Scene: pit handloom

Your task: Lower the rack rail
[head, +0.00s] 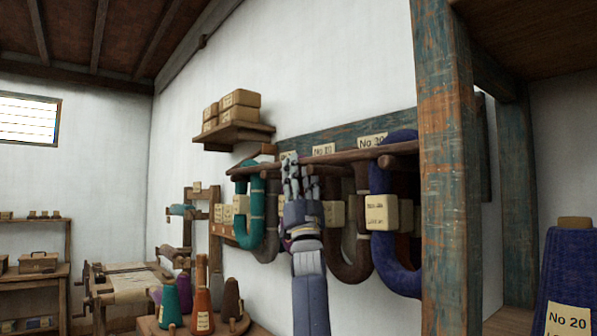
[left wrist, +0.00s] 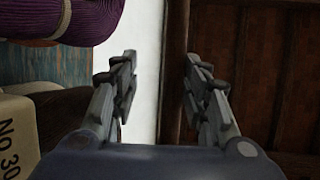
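The rack rail (head: 345,155) is a long brown wooden bar on the white wall, with hanks of yarn hanging from it. My left gripper (head: 289,160) points upward in front of the rail, and its fingers overlap the bar in the head view. I cannot tell whether they touch it. In the left wrist view, my left gripper (left wrist: 162,65) has its fingers apart, with a gap showing pale wall and dark brown wood. I cannot tell whether that wood is the rail. My right gripper is in neither view.
Teal (head: 242,205), brown and blue (head: 398,270) hanks with tags hang around my left arm. A painted wooden post (head: 446,170) stands close on the right. A small shelf with boxes (head: 233,132) is above left. Yarn cones (head: 203,300) stand on a low table below.

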